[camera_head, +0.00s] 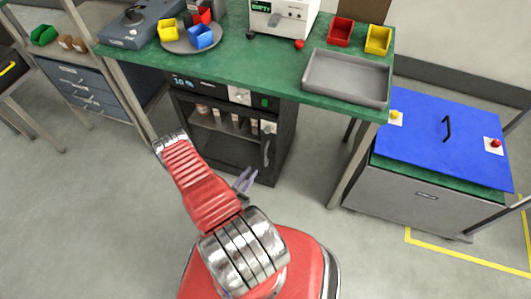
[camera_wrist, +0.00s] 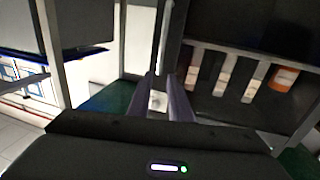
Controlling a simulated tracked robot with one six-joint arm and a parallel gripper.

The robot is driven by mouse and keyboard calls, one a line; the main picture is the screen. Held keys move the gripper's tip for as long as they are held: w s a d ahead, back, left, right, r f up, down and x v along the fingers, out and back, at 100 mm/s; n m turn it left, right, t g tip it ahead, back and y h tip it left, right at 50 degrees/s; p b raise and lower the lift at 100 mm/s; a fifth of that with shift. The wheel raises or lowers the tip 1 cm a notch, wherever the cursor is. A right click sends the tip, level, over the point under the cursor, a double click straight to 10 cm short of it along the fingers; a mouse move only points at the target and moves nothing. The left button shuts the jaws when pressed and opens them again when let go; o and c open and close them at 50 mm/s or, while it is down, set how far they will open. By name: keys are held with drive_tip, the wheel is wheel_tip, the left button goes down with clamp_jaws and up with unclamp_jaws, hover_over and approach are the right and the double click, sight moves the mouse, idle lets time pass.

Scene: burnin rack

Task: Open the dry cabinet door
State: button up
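The dry cabinet (camera_head: 285,140) stands under the green bench, dark-framed, with a small display at its top left. Its door looks shut, and bottles on a shelf show through the front. A pale upright handle (camera_head: 266,152) is at the door's right side. My gripper (camera_head: 244,180) is low in front of the cabinet, left of and below the handle in the head view. In the wrist view its two purple-grey fingers (camera_wrist: 163,82) are apart, with nothing clearly held. A pale bar rises beyond the fingertips; I cannot tell whether it is the handle. Bottles (camera_wrist: 222,75) show to the right.
The green bench (camera_head: 250,62) overhangs the cabinet and carries a grey tray (camera_head: 346,78), bins and instruments. Its leg (camera_head: 352,165) stands right of the cabinet. A blue-lidded chest (camera_head: 430,135) stands farther right. Floor (camera_head: 95,225) is clear to the left.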

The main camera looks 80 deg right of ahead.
sight(266, 152)
drive_tip(key=shift+d, duration=0.1)
drive_tip(key=shift+x, duration=6.8)
drive_tip(key=shift+c, duration=0.4)
clamp_jaws()
